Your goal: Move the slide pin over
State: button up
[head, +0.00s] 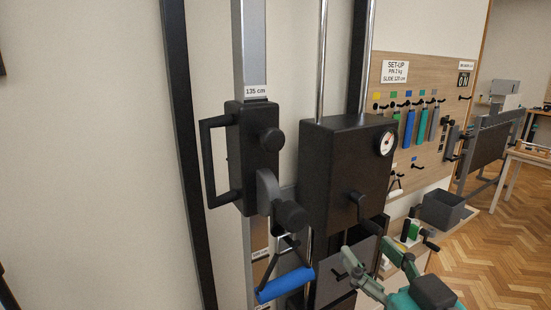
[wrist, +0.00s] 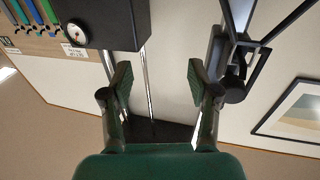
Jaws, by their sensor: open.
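A black slide carriage (head: 252,160) sits on a grey upright post, just below a label reading 135 cm. It has a loop handle on its left and a round black knob (head: 272,140) on its front, which looks like the slide pin. A pulley arm with a second round knob (head: 290,216) juts from its lower front. A blue-grip handle (head: 285,285) hangs below. My green gripper (head: 366,250) is at the lower right, apart from the carriage. In the wrist view my gripper (wrist: 158,76) is open, with nothing between the fingers.
A black box (head: 345,170) with a dial (head: 387,143) and a crank stands right of the carriage, on chrome rods. A pegboard (head: 450,75) with coloured handles and a set-up sign (pin 2 kg, slide 120 cm) is behind. A grey bin (head: 442,209) stands beyond. Parquet at right is open.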

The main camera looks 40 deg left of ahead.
aim_at(275, 141)
jog(key=s+a+r+n+g+y, duration=0.1)
jog(key=s+a+r+n+g, duration=0.2)
jog(key=r, duration=0.5)
jog(key=s+a+r+n+g+y, duration=0.1)
jog(key=s+a+r+n, duration=0.15)
jog(key=s+r, duration=0.4)
jog(key=shift+n, duration=0.55)
jog(key=x, duration=0.3)
jog(key=w+x, duration=0.1)
jog(key=x, duration=0.3)
jog(key=r+x, duration=0.1)
jog(key=x, duration=0.2)
jog(key=shift+w, duration=0.4)
